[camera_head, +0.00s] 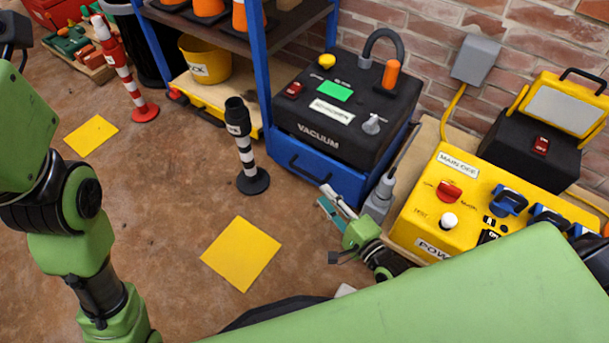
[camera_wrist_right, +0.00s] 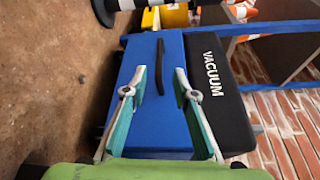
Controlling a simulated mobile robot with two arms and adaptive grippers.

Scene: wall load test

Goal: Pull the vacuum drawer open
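The vacuum (camera_head: 338,112) is a black box on a blue base; it also shows in the right wrist view (camera_wrist_right: 215,75). Its blue drawer front (camera_head: 325,178) faces the floor area and looks closed. A dark bar handle (camera_head: 306,170) is on this front. My right gripper (camera_head: 333,203) is in front of the drawer, low and to the right of the handle. In the right wrist view its fingers (camera_wrist_right: 160,80) are apart, with the drawer handle (camera_wrist_right: 160,66) seen between and beyond the tips; contact is not visible. My left arm is at the left, its gripper not seen.
A yellow power box (camera_head: 455,200) stands close to the right of my right arm. A black-and-white post (camera_head: 246,150) stands on the floor left of the drawer. A blue-framed shelf (camera_head: 262,70) is behind it.

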